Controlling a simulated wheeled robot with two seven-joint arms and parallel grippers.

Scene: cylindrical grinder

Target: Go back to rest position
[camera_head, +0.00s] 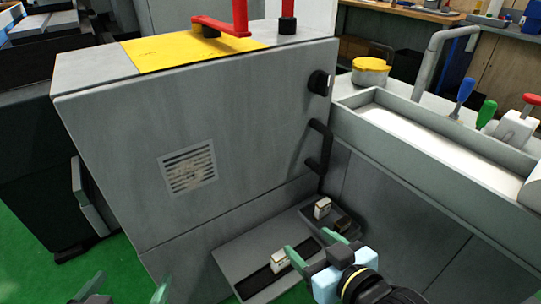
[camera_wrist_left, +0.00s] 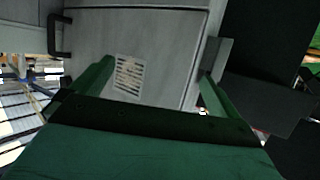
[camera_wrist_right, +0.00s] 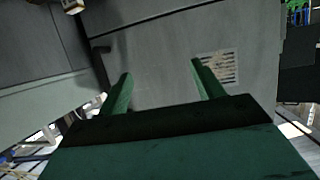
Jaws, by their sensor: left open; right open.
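My right gripper (camera_head: 310,254) is at the lower middle of the head view, in front of the grey trays. It is open, and the right wrist view (camera_wrist_right: 160,85) shows its fingers apart with nothing between them.
A grey cabinet (camera_head: 240,110) with a vent (camera_head: 188,167) and black handle (camera_head: 319,146) stands ahead. Low grey trays (camera_head: 235,275) hold small boxes (camera_head: 280,261), (camera_head: 322,208), close to my right gripper. A grinder bed (camera_head: 400,125) stands at the right. Green floor (camera_head: 30,240) is clear at left.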

